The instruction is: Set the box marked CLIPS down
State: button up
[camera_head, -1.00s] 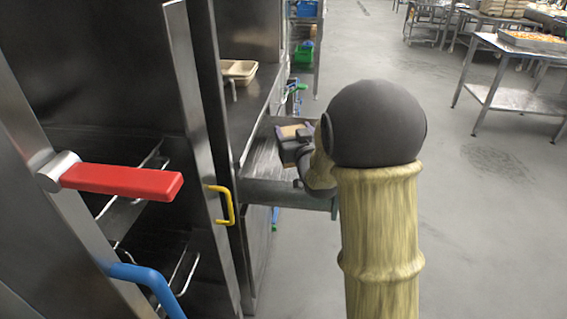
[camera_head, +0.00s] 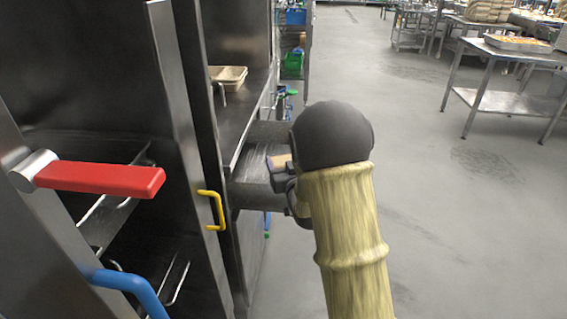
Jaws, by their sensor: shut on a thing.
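My gripper (camera_head: 278,172) is partly hidden behind my own dark, round arm joint. It is shut on a small tan-brown box (camera_head: 279,160), of which only a sliver shows. No marking can be read on the box.
At left are steel doors with a red handle (camera_head: 100,179), a yellow handle (camera_head: 219,208) and a blue handle (camera_head: 127,281). Open floor (camera_head: 450,230) lies at right, with a steel table (camera_head: 500,55) beyond.

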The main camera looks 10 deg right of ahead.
jog(key=shift+d+r, duration=0.1)
jog(key=shift+s+f+b, duration=0.1)
jog(key=shift+f+b, duration=0.2)
jog(key=shift+b, duration=0.05)
jog(key=shift+f+b, duration=0.25)
jog(key=shift+b, duration=0.05)
